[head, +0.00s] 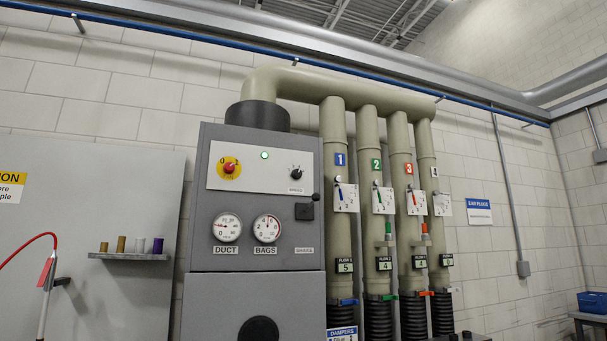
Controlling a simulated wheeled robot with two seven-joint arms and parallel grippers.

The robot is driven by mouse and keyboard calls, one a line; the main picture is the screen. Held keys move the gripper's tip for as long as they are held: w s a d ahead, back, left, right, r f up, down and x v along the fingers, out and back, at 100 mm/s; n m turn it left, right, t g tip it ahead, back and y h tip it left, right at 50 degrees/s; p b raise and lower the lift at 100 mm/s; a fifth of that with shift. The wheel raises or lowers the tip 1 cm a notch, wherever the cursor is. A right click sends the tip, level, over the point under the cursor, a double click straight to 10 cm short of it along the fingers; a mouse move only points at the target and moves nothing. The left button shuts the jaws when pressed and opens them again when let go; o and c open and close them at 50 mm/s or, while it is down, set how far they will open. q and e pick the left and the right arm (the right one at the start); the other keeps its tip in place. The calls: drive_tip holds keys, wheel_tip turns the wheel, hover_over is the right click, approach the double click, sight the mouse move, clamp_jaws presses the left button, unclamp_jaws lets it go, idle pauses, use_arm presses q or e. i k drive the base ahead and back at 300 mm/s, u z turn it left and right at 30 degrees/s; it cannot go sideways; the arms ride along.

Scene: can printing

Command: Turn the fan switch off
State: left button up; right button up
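The grey control cabinet (255,240) stands in the middle of the head view. On its pale upper panel is a red rotary switch (229,168) on a round yellow plate marked 0 and 1, which looks like the fan switch. The exact direction of its knob is too small to tell. A small green lamp (264,155) to its right looks lit. A black knob (296,172) with a small label sits at the panel's right. Neither of my grippers is in view.
Two gauges (228,228), labelled DUCT and BAGS, sit below the panel, with a black lever (305,211) at right. Several beige ducts (368,190) with numbered dampers stand right of the cabinet. A small shelf (128,256) and red hose (28,243) are at left.

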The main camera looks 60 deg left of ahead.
sight(229, 168)
drive_tip(key=i, duration=1.3)
drive_tip(key=u, duration=1.05)
drive_tip(key=i, duration=0.8)
drive_tip(key=u, duration=0.95)
